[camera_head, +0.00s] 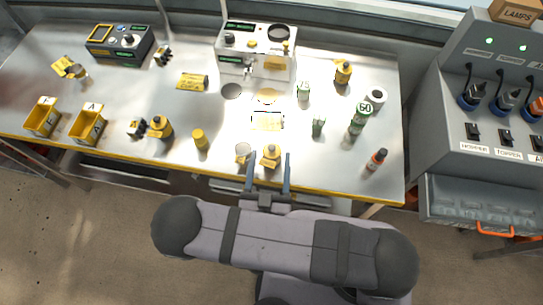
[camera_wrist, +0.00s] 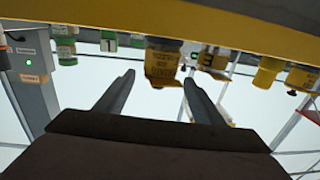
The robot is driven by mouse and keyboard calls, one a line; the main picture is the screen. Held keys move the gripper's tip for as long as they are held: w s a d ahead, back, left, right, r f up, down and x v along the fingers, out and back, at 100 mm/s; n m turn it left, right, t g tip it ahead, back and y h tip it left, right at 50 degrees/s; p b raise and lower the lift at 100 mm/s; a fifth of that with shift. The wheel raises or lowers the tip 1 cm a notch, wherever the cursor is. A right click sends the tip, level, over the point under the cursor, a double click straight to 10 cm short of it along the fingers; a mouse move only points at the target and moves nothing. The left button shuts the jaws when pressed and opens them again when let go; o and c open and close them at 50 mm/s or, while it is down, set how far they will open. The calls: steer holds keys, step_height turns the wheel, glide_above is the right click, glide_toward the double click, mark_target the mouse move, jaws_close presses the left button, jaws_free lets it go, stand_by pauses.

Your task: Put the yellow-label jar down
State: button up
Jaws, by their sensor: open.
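A small yellow-label jar (camera_head: 271,157) stands upright near the front edge of the bench. In the wrist view, which is upside down, a yellow-labelled jar (camera_wrist: 162,62) shows between and beyond the fingertips; its print is too small to read. My gripper (camera_head: 268,160) is open at the front edge, with one finger on each side of the jar's place. It also shows open in the wrist view (camera_wrist: 158,82). Nothing is clearly held, and I cannot tell if either finger touches the jar. Similar yellow jars stand at the left (camera_head: 160,128) and back right (camera_head: 343,73).
A clear cup (camera_head: 243,151) stands close left of the jar, with a yellow cylinder (camera_head: 201,140) farther left. Green-label containers (camera_head: 318,127) and an orange-capped bottle (camera_head: 376,160) stand right. The bench's yellow front edge (camera_head: 330,191) lies by my gripper. Yellow bins (camera_head: 103,128) stand far left.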

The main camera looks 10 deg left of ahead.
mark_target(272, 152)
steer(key=shift+w, duration=1.6)
steer(key=shift+a, duration=0.1)
steer(key=c, duration=1.2)
steer(key=shift+r, duration=0.1)
steer(key=shift+c, duration=0.2)
step_height(272, 152, up, 10)
steer(key=p, duration=0.8)
